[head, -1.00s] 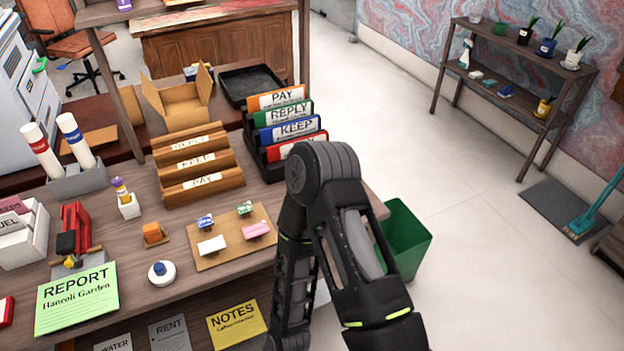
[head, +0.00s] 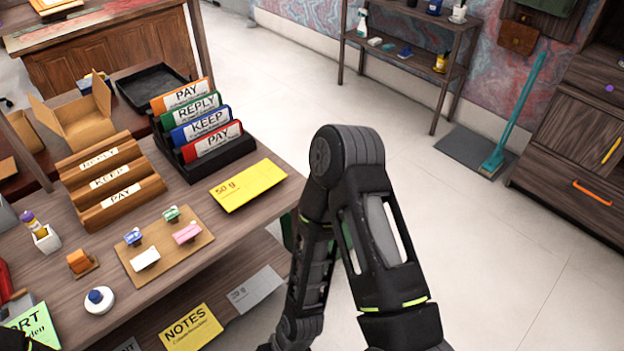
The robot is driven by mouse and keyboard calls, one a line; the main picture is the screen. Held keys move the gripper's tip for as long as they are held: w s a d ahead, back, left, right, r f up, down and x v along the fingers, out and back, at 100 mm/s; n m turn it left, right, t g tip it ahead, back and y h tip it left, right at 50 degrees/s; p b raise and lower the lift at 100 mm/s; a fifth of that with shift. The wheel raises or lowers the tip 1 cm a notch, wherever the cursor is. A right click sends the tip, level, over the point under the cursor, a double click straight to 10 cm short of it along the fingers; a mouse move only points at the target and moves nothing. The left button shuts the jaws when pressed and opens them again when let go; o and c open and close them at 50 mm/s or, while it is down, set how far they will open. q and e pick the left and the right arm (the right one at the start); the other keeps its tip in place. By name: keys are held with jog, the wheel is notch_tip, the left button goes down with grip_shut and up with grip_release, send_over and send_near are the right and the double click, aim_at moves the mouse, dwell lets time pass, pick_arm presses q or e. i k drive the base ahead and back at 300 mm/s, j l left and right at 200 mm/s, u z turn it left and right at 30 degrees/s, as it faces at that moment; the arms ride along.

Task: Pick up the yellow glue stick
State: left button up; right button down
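A small stick with a purple cap and a yellow body (head: 32,224), which looks like the yellow glue stick, stands tilted in a small white holder (head: 47,240) at the left of the desk. Its lower part is hidden in the holder. My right arm rises in the middle of the head view, to the right of the desk edge. Its gripper is out of view below the frame. My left gripper cannot be made out. A dark shape at the bottom left corner is too cut off to identify.
A wooden sorter (head: 112,185), a stamp board (head: 165,245), a white round pot (head: 99,300) and an orange block (head: 80,262) surround the holder. A file rack (head: 210,150) and a yellow card (head: 248,185) are farther right.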

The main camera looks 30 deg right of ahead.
aim_at(34, 225)
jog(key=z, duration=0.65)
jog(key=u, duration=1.35)
jog(key=z, duration=0.15)
jog(key=k+j, duration=0.05)
